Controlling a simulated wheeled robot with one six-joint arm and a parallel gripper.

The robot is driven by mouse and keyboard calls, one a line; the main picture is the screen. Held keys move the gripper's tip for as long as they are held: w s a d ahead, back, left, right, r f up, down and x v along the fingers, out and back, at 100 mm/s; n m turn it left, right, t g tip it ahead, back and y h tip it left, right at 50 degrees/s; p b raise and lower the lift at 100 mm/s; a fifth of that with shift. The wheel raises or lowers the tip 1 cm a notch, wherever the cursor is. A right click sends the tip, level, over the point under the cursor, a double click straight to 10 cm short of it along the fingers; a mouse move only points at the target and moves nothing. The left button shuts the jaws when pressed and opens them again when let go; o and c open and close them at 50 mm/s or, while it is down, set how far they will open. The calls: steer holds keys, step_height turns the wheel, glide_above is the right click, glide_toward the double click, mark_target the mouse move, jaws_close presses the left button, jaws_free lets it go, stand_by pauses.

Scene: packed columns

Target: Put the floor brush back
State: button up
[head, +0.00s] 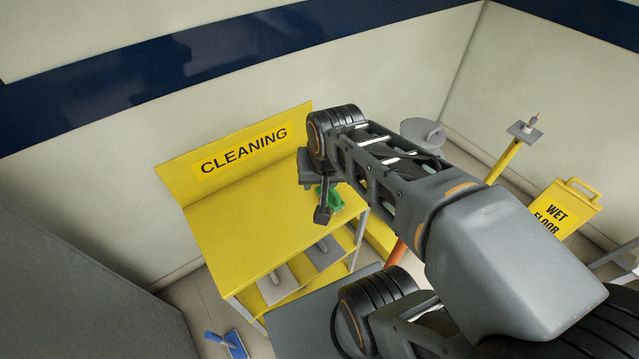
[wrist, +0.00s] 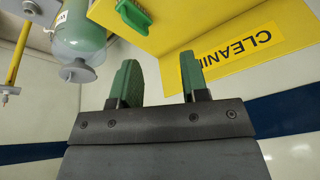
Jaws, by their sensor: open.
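A blue brush-like tool (head: 236,343) with a short handle lies on the floor at the lower left of the head view, beside the yellow bench's front leg. I take it for the floor brush. It is not in the wrist view. My gripper (wrist: 158,82) is open, with two green-padded fingers and nothing between them. In the head view my arm reaches over the right end of the bench, well away from the blue tool, and partly hides the gripper. The yellow bench (head: 238,232) has an upright back panel marked CLEANING (head: 245,150).
Flat grey pieces with handles (head: 277,283) show below the bench top. A green container with a grey lid (wrist: 78,30) stands beyond its right end. A wet floor sign (head: 563,208) and a yellow post (head: 503,160) stand at right. A grey block (head: 80,290) fills the lower left.

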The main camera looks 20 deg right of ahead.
steer(key=s+n, duration=0.1)
steer(key=n, duration=0.2)
steer(key=shift+s+a+n+t, duration=0.3)
steer(key=shift+s+a, duration=0.05)
steer(key=shift+a, duration=0.05)
